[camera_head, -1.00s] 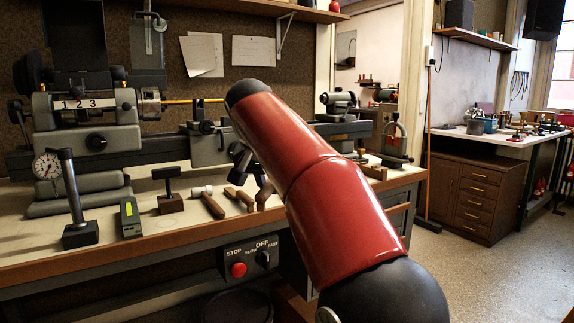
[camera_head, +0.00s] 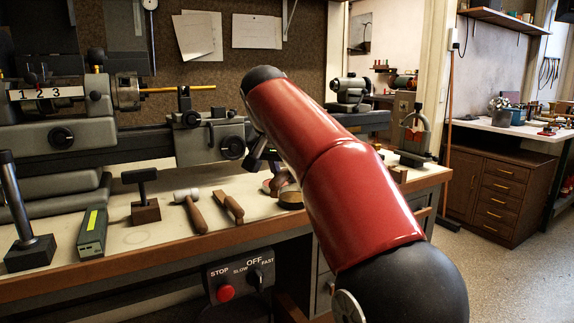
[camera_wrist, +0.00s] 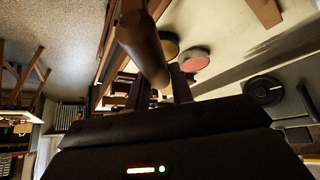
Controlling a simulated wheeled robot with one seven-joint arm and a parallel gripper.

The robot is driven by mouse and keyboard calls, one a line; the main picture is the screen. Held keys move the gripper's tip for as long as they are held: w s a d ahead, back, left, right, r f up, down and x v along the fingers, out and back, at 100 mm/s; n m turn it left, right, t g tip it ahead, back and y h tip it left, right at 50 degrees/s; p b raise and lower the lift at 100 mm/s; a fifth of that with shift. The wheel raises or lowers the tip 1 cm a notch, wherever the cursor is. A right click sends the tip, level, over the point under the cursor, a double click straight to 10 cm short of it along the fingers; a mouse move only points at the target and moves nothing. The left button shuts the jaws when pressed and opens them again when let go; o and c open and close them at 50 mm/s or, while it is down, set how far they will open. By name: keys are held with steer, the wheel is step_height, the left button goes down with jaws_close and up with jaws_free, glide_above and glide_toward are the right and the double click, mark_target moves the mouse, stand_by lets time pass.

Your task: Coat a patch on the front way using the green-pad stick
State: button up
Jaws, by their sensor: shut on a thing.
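My gripper (camera_wrist: 158,90) is shut on a brown, rounded handle (camera_wrist: 140,45) in the wrist view. I take it to be the stick, but its green pad is not in sight. In the head view my red arm hides most of the gripper, and its dark end shows above the bench. The lathe stands along the back of the bench, with its dark bed (camera_head: 148,146) running between the headstock and the tailstock (camera_head: 352,92). The front way is along this bed; I cannot make out a patch on it. The gripper is in front of the bed, apart from it.
A mallet (camera_head: 192,208), a wooden brush-like tool (camera_head: 229,206), a block with a T-handle (camera_head: 145,205) and a green-striped box (camera_head: 93,225) stand left. The carriage (camera_head: 210,138) sits on the bed.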

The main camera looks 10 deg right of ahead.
steer(key=shift+f+b, duration=1.5)
steer(key=shift+f, duration=1)
steer(key=shift+f+b, duration=0.35)
steer(key=shift+f, duration=0.15)
step_height(320, 180, up, 5)
steer(key=p, duration=0.4)
steer(key=shift+r, duration=1)
